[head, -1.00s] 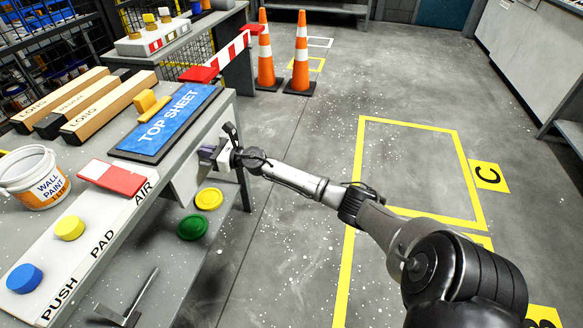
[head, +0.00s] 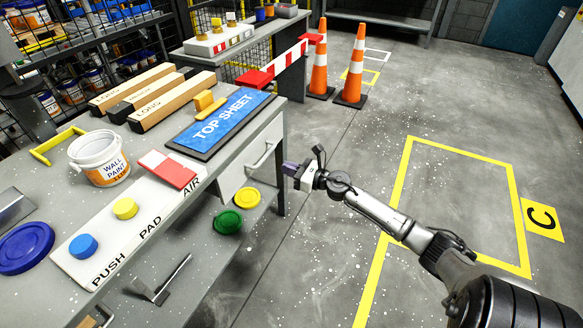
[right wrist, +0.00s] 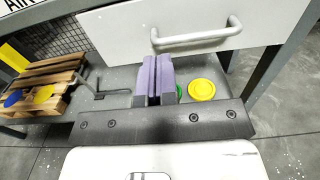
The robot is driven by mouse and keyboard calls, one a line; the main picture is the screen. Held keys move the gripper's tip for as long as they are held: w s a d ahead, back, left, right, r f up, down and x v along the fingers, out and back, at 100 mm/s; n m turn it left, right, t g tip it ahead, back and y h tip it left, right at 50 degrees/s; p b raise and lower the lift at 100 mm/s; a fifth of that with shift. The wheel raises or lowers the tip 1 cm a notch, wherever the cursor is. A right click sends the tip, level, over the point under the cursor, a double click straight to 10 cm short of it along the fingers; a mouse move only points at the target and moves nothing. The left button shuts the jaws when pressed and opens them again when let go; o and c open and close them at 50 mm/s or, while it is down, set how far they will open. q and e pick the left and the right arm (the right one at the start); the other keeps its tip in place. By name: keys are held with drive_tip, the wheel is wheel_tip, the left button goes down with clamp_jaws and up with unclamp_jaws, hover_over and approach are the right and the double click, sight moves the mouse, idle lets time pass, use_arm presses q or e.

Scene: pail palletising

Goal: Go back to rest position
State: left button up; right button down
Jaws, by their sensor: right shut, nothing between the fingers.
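My right gripper (head: 289,168) is to the right of the workbench in the head view, in front of the bench's drawer (head: 252,160). Its purple fingers are together with nothing between them; they also show in the right wrist view (right wrist: 155,78). The drawer's bar handle (right wrist: 197,37) is just beyond the fingers in the right wrist view, and the gripper is apart from it. The drawer looks shut. My left gripper is out of view.
The bench top holds a wall paint pail (head: 100,158), a blue top sheet (head: 222,122) and long wooden blocks (head: 172,100). Yellow (head: 247,198) and green (head: 228,222) lids lie on the lower shelf. Orange cones (head: 354,70) stand behind. The floor at right is clear.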

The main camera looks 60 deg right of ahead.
drive_tip(key=shift+s, duration=0.4)
drive_tip(key=shift+w, duration=0.1)
